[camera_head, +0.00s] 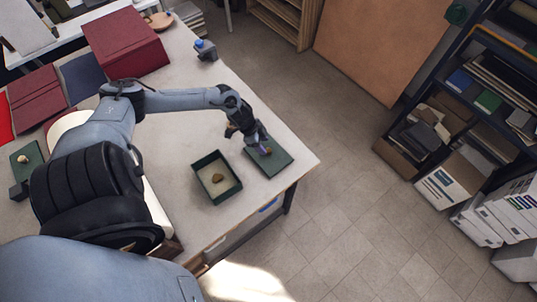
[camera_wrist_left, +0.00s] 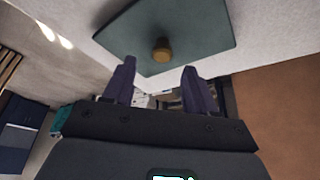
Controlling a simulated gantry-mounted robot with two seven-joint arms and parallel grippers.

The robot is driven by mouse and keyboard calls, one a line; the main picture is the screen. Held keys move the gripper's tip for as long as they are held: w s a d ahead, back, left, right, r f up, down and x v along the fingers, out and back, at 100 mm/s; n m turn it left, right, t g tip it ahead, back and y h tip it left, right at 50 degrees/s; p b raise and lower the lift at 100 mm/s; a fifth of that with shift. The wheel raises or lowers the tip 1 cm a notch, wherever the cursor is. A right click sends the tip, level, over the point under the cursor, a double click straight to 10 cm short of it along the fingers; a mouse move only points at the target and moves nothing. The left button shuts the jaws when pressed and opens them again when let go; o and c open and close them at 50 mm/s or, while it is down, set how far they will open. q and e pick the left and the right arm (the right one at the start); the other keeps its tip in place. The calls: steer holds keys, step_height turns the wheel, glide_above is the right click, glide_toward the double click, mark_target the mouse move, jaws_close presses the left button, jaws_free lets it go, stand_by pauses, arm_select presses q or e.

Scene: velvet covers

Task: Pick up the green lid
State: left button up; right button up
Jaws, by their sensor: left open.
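The green lid (camera_head: 278,161) is a flat square panel lying near the right corner of the white table. Its small brownish knob (camera_wrist_left: 161,49) shows clearly in the left wrist view, on the lid's face (camera_wrist_left: 200,25). My left gripper (camera_head: 260,143) is close to the lid in the head view and partly covers it. In the left wrist view the gripper's two dark fingers (camera_wrist_left: 157,72) are spread apart, with the knob just beyond the gap between them. Nothing is between the fingers. My right gripper is not in view.
An open green box (camera_head: 231,188) with a small brownish object inside stands left of the lid. A large dark red box (camera_head: 125,43) and a small blue-topped item (camera_head: 206,50) are farther back on the table (camera_head: 185,120). Shelves (camera_head: 485,105) stand to the right, beyond open floor.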

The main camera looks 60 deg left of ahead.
mark_target(268, 150)
arm_select(q)
steer(key=shift+x, duration=2.55)
steer(key=shift+a, duration=0.15)
steer(key=shift+c, duration=0.2)
jaws_close()
